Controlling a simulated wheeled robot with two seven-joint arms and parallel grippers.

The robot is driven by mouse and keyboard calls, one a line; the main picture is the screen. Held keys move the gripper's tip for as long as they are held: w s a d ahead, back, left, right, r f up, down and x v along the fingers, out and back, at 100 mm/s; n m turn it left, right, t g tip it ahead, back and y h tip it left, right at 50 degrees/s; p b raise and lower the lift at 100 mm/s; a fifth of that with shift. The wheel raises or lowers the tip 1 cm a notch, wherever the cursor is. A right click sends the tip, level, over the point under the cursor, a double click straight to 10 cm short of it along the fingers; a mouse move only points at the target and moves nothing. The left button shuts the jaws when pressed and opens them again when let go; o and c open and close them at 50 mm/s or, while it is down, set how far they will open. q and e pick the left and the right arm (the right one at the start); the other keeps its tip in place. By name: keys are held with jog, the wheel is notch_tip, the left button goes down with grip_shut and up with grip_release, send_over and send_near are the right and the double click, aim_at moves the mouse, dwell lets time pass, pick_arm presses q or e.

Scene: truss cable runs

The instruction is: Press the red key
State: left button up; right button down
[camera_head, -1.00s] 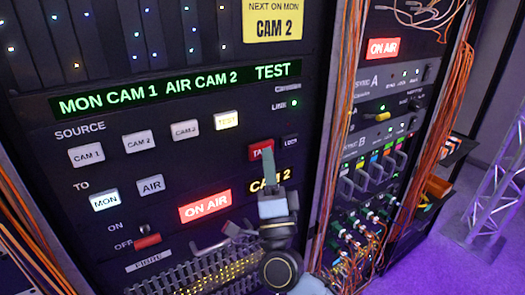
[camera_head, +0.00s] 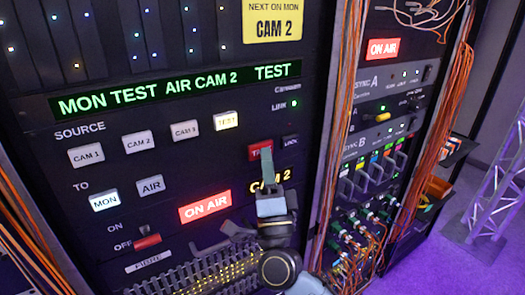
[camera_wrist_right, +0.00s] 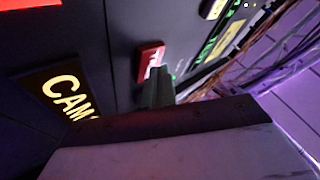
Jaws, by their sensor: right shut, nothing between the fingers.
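The red key (camera_head: 257,150), lettered "TA…" with the rest covered, sits on the dark panel below the green display (camera_head: 180,88). My right gripper (camera_head: 267,155) is shut and empty, with its tip over the right part of the key. In the right wrist view the red key (camera_wrist_right: 150,60) shows beside the shut fingertips (camera_wrist_right: 158,75); tip and key overlap there, and I cannot tell whether they touch. The display reads "MON TEST AIR CAM 2 TEST". My left gripper is not in view.
The dark LOCK key (camera_head: 290,142) is just right of the red key. Lit TEST (camera_head: 226,120) and MON (camera_head: 104,201) keys, white source keys and a red-handled switch (camera_head: 147,241) are on the panel. Orange cables (camera_head: 345,110) hang to the right.

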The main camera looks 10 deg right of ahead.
jog(key=shift+s+d+p, duration=0.3)
jog(key=shift+s, duration=0.45)
jog(key=s, duration=0.1)
jog(key=s+d+p, duration=0.1)
jog(key=s, duration=0.2)
jog(key=shift+s+d, duration=0.3)
jog(key=shift+d, duration=0.05)
dwell(0.3)
